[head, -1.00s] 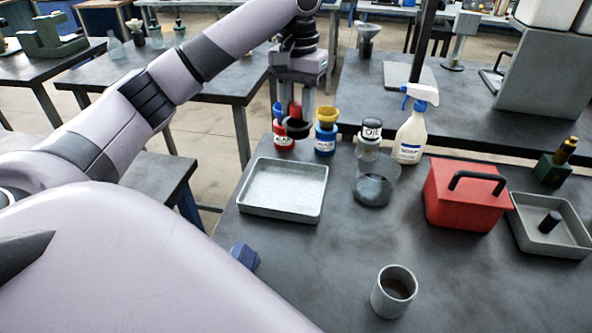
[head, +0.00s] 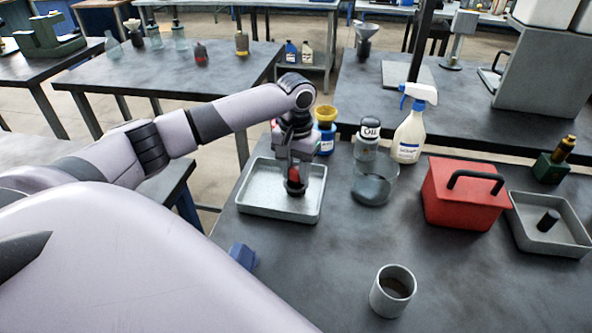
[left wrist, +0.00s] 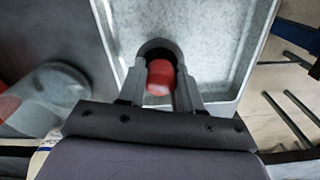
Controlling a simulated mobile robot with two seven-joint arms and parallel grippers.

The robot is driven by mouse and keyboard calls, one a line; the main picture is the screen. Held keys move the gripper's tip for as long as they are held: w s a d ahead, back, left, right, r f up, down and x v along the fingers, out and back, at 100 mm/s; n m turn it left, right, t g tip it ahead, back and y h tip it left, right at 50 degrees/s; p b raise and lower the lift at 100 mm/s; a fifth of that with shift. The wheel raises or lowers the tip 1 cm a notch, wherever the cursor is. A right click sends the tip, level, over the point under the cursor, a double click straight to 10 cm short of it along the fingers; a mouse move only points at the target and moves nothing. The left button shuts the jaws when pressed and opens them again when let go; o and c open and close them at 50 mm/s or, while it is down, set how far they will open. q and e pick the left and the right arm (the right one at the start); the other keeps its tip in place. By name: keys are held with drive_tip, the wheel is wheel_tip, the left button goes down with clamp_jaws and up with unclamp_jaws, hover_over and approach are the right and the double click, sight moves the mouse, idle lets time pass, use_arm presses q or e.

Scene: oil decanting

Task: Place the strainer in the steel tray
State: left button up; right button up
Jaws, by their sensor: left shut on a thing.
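The steel tray (head: 258,203), pale, shallow and rectangular, lies at the left of the workbench. My left gripper (head: 294,180) points down over the right part of this tray. It is shut on the strainer, which shows as a dark rounded rim (head: 296,189) with a red part. In the left wrist view the strainer's red part (left wrist: 160,78) is between the fingers, with its dark rim just beyond them and the tray floor (left wrist: 208,45) behind. I cannot tell whether the strainer touches the tray floor. My right gripper is not in view.
A blue container with a yellow funnel (head: 325,114) stands behind the tray. A glass beaker (head: 372,188), an oil bottle (head: 367,140) and a spray bottle (head: 410,135) stand to its right. A red box (head: 462,200), a second tray (head: 545,240) and a grey cup (head: 393,291) are farther right.

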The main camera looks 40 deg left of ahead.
sight(296, 169)
use_arm(q)
drive_tip(key=shift+f, duration=0.3)
drive_tip(key=shift+f, duration=0.1)
drive_tip(key=o, duration=1)
drive_tip(key=shift+o, duration=0.2)
wheel_tip(296, 169, up, 12)
drive_tip(key=shift+b, duration=0.3)
